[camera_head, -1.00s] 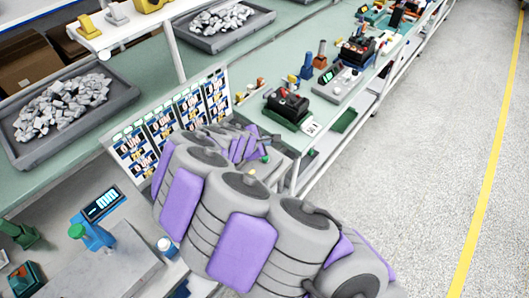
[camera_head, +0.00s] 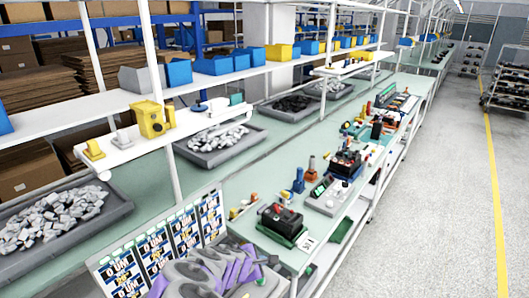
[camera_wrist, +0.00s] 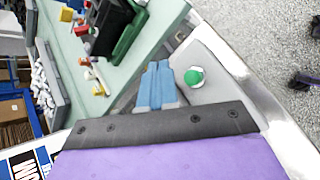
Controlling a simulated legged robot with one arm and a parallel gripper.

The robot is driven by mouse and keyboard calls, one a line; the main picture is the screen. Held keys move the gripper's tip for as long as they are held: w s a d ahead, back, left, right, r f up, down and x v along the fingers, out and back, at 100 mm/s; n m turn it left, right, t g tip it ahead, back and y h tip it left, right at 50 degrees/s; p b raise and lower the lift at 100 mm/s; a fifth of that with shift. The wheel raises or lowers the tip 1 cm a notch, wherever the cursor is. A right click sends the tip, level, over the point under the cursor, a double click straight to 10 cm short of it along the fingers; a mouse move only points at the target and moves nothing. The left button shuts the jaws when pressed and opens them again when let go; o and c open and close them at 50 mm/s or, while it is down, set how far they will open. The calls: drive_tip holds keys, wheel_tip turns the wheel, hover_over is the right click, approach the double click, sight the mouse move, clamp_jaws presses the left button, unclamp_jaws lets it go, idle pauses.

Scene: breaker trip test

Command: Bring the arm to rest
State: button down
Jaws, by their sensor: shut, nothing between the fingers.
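My gripper (camera_wrist: 160,125) shows in the wrist view as a purple body with a black bolted edge across the bottom. It is shut, and I see nothing held in it. In the head view my purple and grey arm lies at the bottom centre, beside the label board and over the near bench end; its lower part is cut off by the frame.
A label board (camera_head: 165,245) stands left of my arm. A black device on a green base (camera_head: 281,220) sits on the bench to the right. Grey trays of parts (camera_head: 212,140) line the bench. A shelf (camera_head: 130,100) runs above. The floor at right (camera_head: 430,220) is clear.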

drive_tip(key=s+d+r+m+g+h, duration=0.1)
drive_tip(key=s+d+r+m+g, duration=0.2)
drive_tip(key=s+d+r+m, duration=0.45)
drive_tip(key=s+d+r+m+g, duration=0.2)
drive_tip(key=s+d+r+m, duration=0.25)
drive_tip(key=d, duration=0.65)
drive_tip(key=s+a+r+m+g+y, duration=0.1)
drive_tip(key=s+m+g+y, duration=0.1)
drive_tip(key=s, duration=1.1)
drive_tip(key=s+a+r+m+g+y, duration=0.1)
drive_tip(key=s+m+y, duration=0.3)
drive_tip(key=s, duration=1)
drive_tip(key=shift+a+r+m+g, duration=0.3)
drive_tip(key=shift+m+g, duration=0.5)
drive_tip(key=shift+m, duration=0.3)
drive_tip(key=shift+w, duration=0.1)
idle(1.2)
